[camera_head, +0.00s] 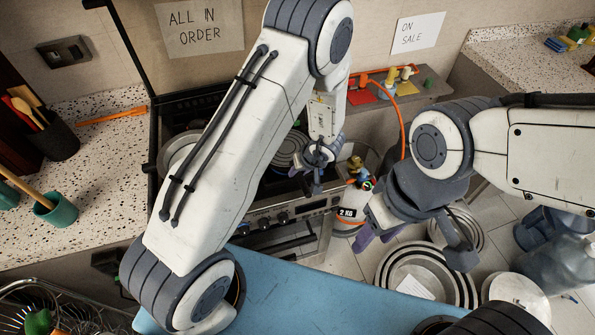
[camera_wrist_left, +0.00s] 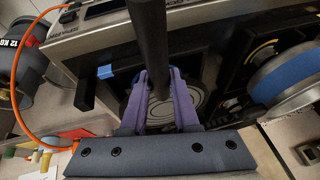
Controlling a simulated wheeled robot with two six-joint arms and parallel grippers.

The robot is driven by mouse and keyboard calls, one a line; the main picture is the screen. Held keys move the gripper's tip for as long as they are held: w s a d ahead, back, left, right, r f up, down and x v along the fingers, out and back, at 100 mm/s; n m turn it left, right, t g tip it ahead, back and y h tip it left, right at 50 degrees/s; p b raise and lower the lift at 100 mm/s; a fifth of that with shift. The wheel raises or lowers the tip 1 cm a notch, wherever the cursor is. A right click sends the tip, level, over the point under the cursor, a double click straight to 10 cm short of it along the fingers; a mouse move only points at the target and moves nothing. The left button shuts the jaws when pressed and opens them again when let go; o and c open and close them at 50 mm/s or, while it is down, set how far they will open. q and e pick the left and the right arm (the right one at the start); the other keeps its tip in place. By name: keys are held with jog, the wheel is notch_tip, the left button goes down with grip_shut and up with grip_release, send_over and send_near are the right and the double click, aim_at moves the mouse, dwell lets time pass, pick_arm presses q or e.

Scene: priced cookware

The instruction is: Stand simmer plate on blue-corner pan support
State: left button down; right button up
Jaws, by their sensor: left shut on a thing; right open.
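My left gripper (camera_head: 318,165) is over the hob. In the left wrist view its purple fingers (camera_wrist_left: 160,85) are shut on a dark bar, which looks like the simmer plate's handle (camera_wrist_left: 150,35). A grey ringed disc, probably the simmer plate (camera_wrist_left: 193,100), shows just beyond the fingers; it also shows in the head view (camera_head: 289,148). Whether it touches the hob is unclear. A blue corner (camera_wrist_left: 105,72) shows left of the fingers, seemingly on the pan support; most of the support is hidden. My right gripper (camera_head: 412,250) is open and empty, right of the stove.
A silver pan (camera_head: 178,155) stands on the hob's left. A blue-sided round pan (camera_wrist_left: 285,80) is close right of my left fingers. An orange hose (camera_head: 400,120) runs to a gas bottle (camera_head: 347,215) beside the stove (camera_head: 285,215). Ringed pans (camera_head: 425,270) lie on the floor.

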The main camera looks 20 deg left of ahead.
pick_arm(q)
jog(key=shift+f+b, duration=0.35)
jog(key=shift+f, duration=0.2)
jog(key=c, duration=0.6)
grip_release()
jog(key=p+v, duration=0.2)
jog(key=v, duration=0.8)
jog(key=shift+r+p, duration=0.3)
jog(key=shift+r, duration=0.05)
